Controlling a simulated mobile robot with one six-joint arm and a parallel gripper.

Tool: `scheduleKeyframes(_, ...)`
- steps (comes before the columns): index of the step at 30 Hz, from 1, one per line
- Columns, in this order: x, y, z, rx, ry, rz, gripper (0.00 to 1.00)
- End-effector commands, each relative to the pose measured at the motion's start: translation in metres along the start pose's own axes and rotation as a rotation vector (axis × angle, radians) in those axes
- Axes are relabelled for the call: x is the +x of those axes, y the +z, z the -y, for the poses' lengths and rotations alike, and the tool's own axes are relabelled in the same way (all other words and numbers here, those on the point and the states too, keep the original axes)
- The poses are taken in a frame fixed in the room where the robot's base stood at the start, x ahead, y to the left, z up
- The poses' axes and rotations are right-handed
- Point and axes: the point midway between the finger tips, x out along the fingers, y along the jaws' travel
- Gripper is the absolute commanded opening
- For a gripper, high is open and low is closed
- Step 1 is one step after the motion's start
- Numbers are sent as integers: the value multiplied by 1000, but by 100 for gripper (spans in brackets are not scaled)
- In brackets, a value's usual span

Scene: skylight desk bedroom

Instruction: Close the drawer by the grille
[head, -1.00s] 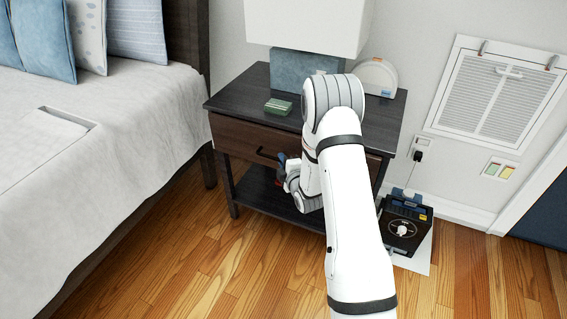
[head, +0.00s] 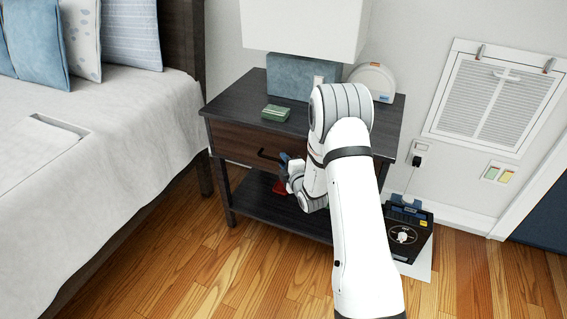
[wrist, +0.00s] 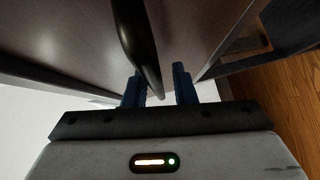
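The dark wood nightstand (head: 236,98) stands left of the white wall grille (head: 493,98). Its brown drawer front (head: 232,142) carries a black bar handle (head: 266,155). The drawer looks shut or nearly shut; my arm hides its right part, so I cannot tell exactly. My gripper (head: 284,163) is at the handle, low in front of the drawer. In the wrist view, the two blue fingers of my gripper (wrist: 158,88) stand apart. The black handle (wrist: 141,45) runs down between them, closer to the left finger, with a gap at the right finger.
A green box (head: 276,113), a lamp (head: 300,75) and a white rounded object (head: 373,80) stand on the nightstand. A small red thing (head: 279,187) shows below my gripper. A black device (head: 407,232) sits on the floor at right. The bed (head: 90,190) is at left; floor between is clear.

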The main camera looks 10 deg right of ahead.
Motion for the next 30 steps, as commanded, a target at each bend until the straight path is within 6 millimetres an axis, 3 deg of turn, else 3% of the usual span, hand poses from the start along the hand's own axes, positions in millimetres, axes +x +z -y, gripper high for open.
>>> scheduleKeyframes(1,2,1,-8,-2,17,1,32)
scheduleKeyframes(8,-1,1,-9,-2,18,1,32)
scheduleKeyframes(21,-68,1,-2,0,3,2,32)
scheduleKeyframes(30,-78,-1,0,0,2,-1,32)
